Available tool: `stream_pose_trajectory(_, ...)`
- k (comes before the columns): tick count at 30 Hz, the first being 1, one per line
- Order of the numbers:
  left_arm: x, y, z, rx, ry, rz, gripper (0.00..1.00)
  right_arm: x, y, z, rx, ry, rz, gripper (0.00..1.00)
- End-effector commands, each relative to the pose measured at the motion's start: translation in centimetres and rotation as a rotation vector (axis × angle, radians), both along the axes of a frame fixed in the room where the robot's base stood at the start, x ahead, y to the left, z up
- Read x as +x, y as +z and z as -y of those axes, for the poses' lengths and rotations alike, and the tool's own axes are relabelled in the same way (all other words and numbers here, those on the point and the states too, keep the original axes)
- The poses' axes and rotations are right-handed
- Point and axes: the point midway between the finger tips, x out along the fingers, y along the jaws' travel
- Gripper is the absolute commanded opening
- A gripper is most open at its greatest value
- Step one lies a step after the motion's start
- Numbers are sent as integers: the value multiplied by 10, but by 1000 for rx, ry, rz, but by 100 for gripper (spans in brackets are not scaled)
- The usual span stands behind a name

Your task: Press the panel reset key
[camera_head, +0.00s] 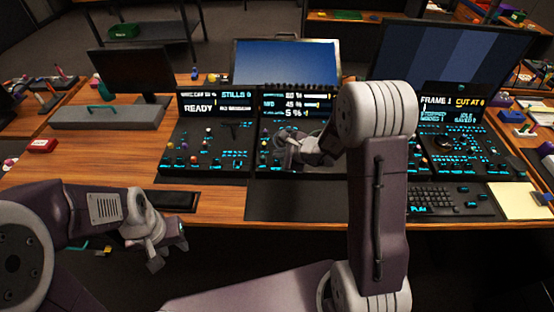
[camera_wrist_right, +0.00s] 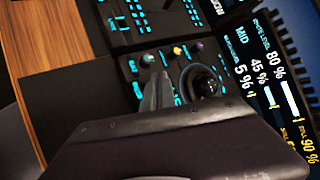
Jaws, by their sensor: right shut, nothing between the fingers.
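The control panel's middle section (camera_head: 262,172) is black with cyan-lit labels and small keys, below a screen. I cannot tell which key is the reset key, as the labels are too small to read. My right gripper (camera_head: 284,150) is over this section, shut and empty. In the right wrist view its fingers (camera_wrist_right: 158,84) point at the panel beside a dark round ball (camera_wrist_right: 205,84) and several coloured knobs (camera_wrist_right: 178,50). I cannot tell whether the fingertips touch the panel. My left gripper (camera_head: 170,250) is low in front of the desk, away from the panel; its jaws are unclear.
The left panel section (camera_head: 207,150) reads READY. The right section (camera_head: 445,143) has a ball and a keyboard (camera_head: 432,200) in front. A grey case (camera_head: 105,116) and a red box (camera_head: 42,145) sit on the left desk. My right forearm hides part of the panel.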

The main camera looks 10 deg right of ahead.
Motion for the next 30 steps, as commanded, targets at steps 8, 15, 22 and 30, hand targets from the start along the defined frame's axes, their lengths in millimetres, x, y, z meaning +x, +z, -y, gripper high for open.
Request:
stream_pose_trajectory(8, 0, 1, 0, 0, 0, 0, 36, 0, 2, 0, 1, 1, 0, 0)
stream_pose_trajectory(15, 0, 18, 0, 0, 0, 0, 36, 0, 24, 0, 1, 1, 3, 0)
stream_pose_trajectory(22, 0, 34, 0, 0, 0, 0, 36, 0, 47, 0, 1, 0, 1, 0)
stream_pose_trajectory(30, 0, 35, 0, 0, 0, 0, 36, 0, 50, 0, 1, 1, 0, 0)
